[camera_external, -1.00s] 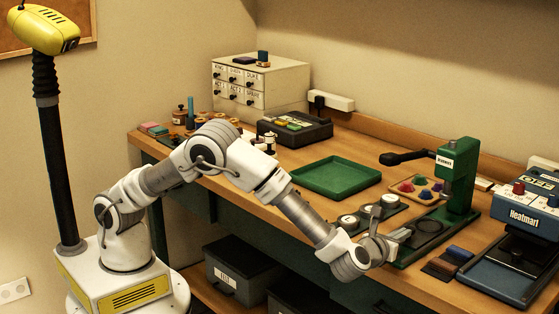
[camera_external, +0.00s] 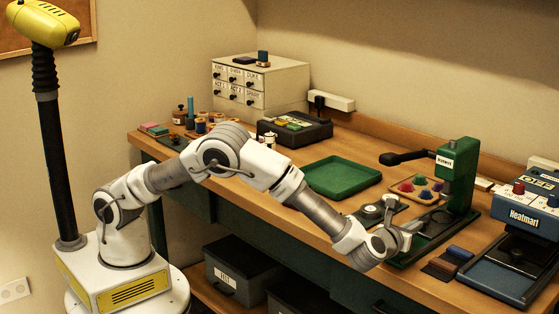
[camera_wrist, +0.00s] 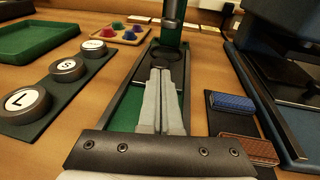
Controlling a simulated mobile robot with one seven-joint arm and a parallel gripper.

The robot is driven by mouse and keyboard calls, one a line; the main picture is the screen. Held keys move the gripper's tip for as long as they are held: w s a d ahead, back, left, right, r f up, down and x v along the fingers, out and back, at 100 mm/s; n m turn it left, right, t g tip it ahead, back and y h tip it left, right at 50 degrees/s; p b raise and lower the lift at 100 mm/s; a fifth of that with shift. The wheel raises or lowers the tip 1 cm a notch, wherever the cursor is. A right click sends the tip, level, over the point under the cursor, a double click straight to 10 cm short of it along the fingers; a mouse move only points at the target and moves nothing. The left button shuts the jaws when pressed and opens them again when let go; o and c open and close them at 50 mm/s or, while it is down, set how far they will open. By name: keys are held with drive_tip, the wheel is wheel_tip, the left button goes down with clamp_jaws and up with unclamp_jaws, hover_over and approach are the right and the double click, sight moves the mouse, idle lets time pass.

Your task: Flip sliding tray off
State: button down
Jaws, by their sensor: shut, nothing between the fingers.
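A green press (camera_external: 463,180) with a black lever stands on a long base on the table. A flat sliding part with a dark ring (camera_wrist: 181,52) lies on that base, in front of the press column (camera_wrist: 171,12) in the wrist view. My gripper (camera_external: 412,229) is low over the front of the base. In the wrist view my gripper (camera_wrist: 160,72) has its two pale fingers together, with nothing between them. The tips point at the ring's near edge; I cannot tell whether they touch it. The fingers hide part of the base.
Round lettered dies (camera_wrist: 67,69) sit on a dark strip to the left. A blue block (camera_wrist: 231,102) and a brown block (camera_wrist: 248,146) lie to the right, near the blue heat press (camera_external: 512,250). An empty green tray (camera_external: 342,177) lies further left.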

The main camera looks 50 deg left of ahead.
drive_tip(key=p+v, duration=0.1)
drive_tip(key=v, duration=1.1)
drive_tip(key=shift+d, duration=0.1)
drive_tip(key=shift+f, duration=0.1)
